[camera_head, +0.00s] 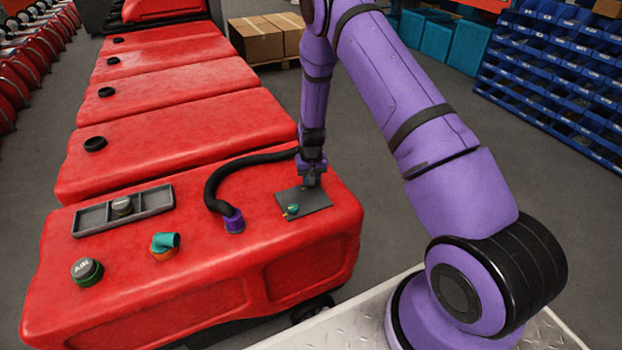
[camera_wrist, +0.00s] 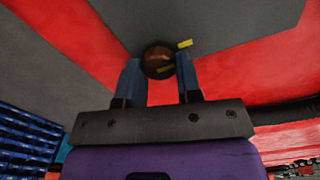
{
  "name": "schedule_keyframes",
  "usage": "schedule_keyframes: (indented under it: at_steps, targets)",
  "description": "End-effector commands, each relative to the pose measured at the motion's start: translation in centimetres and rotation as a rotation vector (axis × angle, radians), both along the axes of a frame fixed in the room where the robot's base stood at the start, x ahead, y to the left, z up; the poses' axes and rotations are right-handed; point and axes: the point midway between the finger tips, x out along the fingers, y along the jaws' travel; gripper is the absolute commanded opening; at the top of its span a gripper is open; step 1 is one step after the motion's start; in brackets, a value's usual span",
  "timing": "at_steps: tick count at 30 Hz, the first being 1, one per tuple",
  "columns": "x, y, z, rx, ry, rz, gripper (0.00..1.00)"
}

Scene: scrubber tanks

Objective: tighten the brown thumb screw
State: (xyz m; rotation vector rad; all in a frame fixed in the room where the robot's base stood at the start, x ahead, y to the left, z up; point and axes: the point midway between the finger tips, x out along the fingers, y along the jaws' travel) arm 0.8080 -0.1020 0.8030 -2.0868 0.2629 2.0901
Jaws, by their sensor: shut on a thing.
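The brown thumb screw (camera_wrist: 157,57) shows in the wrist view as a round dark brown knob between my two fingertips. A yellow mark lies across its lower part, and another yellow mark (camera_wrist: 185,44) sits just beside it, at a different angle. My gripper (camera_wrist: 159,70) is shut on the screw, one finger at each side. In the head view my gripper (camera_head: 312,184) points down onto the back right part of a dark grey plate (camera_head: 316,200) on the nearest red tank; it hides the brown screw there. A teal thumb screw (camera_head: 293,209) with a yellow mark sits at the plate's front left.
On the same red tank (camera_head: 200,290), a black hose (camera_head: 215,185) with a purple cuff (camera_head: 234,222) curves left of the plate. Further left are a teal and orange fitting (camera_head: 164,244), a grey tray (camera_head: 95,219) and a green-rimmed cap (camera_head: 87,270).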

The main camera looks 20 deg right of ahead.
Motion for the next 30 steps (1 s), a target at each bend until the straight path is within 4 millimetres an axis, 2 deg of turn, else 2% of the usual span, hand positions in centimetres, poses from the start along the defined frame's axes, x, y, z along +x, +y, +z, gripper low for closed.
schedule_keyframes:
  at_steps: [16, 17, 20, 30]
  targets:
    - [0.28, -0.03, 0.25, 0.000, -0.007, -0.027, 0.09]
    - [0.28, -0.03, 0.25, 0.000, -0.007, -0.027, 0.35]
    - [0.24, -0.03, 0.21, -0.001, -0.006, -0.027, 0.58]
    - [0.11, -0.02, 0.32, 0.000, -0.003, -0.026, 0.58]
